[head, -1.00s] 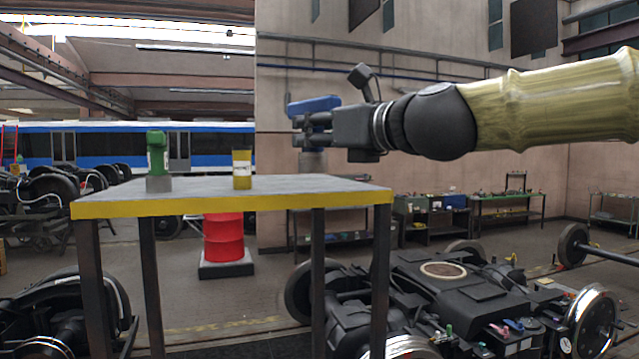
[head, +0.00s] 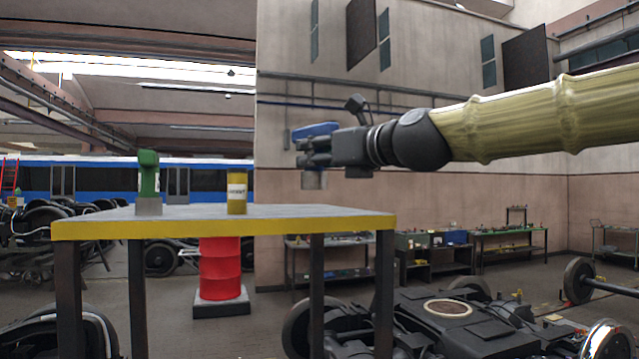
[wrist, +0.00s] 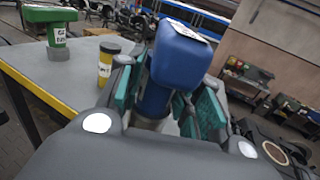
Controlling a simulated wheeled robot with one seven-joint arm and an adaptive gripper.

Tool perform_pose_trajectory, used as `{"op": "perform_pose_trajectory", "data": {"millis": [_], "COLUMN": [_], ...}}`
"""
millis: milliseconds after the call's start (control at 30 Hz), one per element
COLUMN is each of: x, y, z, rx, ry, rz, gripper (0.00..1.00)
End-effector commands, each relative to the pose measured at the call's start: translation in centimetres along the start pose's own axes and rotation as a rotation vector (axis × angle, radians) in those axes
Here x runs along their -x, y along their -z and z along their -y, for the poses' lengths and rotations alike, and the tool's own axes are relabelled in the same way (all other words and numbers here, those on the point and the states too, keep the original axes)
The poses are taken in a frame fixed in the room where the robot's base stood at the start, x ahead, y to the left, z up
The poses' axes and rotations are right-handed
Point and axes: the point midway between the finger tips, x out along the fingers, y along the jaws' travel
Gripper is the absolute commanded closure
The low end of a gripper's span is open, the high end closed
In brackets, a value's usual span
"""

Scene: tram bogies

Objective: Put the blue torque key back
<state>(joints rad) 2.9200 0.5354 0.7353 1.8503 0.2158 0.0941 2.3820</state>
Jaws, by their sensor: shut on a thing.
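The blue torque key (head: 318,129) is held in my gripper (head: 303,153), which is shut on it. In the wrist view the blue key (wrist: 180,55) stands between the two teal-padded fingers, its label on top and its lower end hidden by the gripper. In the head view a grey end (head: 314,180) shows below the fingers. My gripper is above the table's right part, and the key looks clear of the top. A green key (head: 148,180) stands upright in a grey base on the table (head: 240,229), at the left.
A yellow cylinder with a dark top and a white label (head: 237,192) stands on the table between the green key and my gripper. A red drum (head: 221,268) stands behind the table. A bogie (head: 450,325) is on the floor at the right.

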Motion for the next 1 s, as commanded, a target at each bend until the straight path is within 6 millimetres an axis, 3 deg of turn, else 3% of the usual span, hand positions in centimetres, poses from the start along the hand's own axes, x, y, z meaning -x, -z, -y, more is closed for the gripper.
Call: {"op": "perform_pose_trajectory", "data": {"millis": [600, 867, 1000], "x": [-5.8, -6.8, -6.8], "y": [0.5, 0.8, 1.9], "z": [5.5, 6.3, 6.3], "rx": [-0.002, -0.001, -0.003], "ry": [0.0, -0.001, -0.001], "rz": [0.0, 0.001, -0.001], "gripper": [1.0, 1.0, 1.0]}}
